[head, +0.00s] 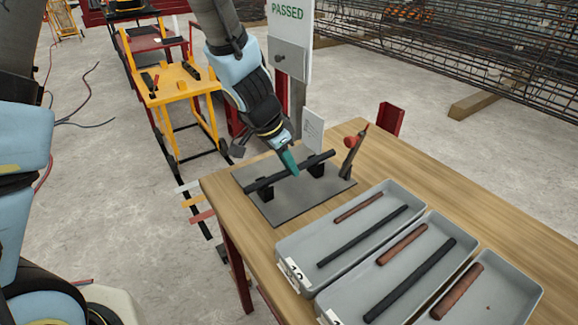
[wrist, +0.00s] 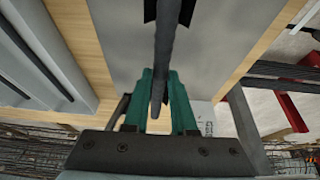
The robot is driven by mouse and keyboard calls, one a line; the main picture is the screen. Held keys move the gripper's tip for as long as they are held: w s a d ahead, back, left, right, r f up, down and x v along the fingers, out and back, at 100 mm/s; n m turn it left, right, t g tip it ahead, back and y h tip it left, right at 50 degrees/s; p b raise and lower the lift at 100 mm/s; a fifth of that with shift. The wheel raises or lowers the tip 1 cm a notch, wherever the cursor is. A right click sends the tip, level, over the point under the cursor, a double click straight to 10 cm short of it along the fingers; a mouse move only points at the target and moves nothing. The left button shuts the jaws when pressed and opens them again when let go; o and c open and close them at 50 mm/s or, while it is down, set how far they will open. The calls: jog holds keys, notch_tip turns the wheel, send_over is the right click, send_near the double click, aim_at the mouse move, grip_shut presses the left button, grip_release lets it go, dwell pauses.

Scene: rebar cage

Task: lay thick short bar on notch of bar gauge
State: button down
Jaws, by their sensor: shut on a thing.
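My gripper (head: 290,161), with green fingers, points down over the bar gauge and is shut on a dark bar (head: 262,182). The bar gauge has a flat grey base plate (head: 288,207) and two black supports (head: 317,170). The bar lies lengthwise across both supports, at or just above them; I cannot tell whether it touches. In the wrist view the bar (wrist: 165,55) runs between the green fingers (wrist: 160,100), with a black support at the top edge. A short thick rust-coloured bar (head: 457,291) lies in the nearest right tray.
Grey trays (head: 283,257) with rust and dark bars stand on the wooden table (head: 393,150), right of the gauge. A tilted lever with a red knob (head: 351,143) stands at the gauge's right end. A sign board (head: 290,40) rises behind. A yellow cart (head: 170,85) stands back left.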

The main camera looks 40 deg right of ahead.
jog(key=shift+f+b, duration=0.25)
jog(key=shift+b, duration=0.15)
jog(key=c, duration=0.7)
grip_release()
jog(key=shift+c, duration=0.2)
jog(key=shift+r, duration=0.15)
jog(key=shift+r+p, duration=0.25)
jog(key=shift+p, duration=0.25)
jog(key=p+v, duration=0.2)
jog(key=v, duration=1)
jog(key=w+a+n+y, duration=0.1)
jog(key=w+a+n, duration=0.2)
jog(key=a, duration=0.9)
jog(key=w+a+n+t+y, duration=0.1)
jog(key=w+a+n, duration=0.2)
jog(key=a+n, duration=0.5)
jog(key=w+a+n+y, duration=0.2)
jog(key=a+n, duration=0.4)
jog(key=a, duration=1)
jog(key=shift+w+a+f+t, duration=0.3)
jog(key=shift+w+f+t, duration=0.1)
jog(key=shift+f, duration=0.05)
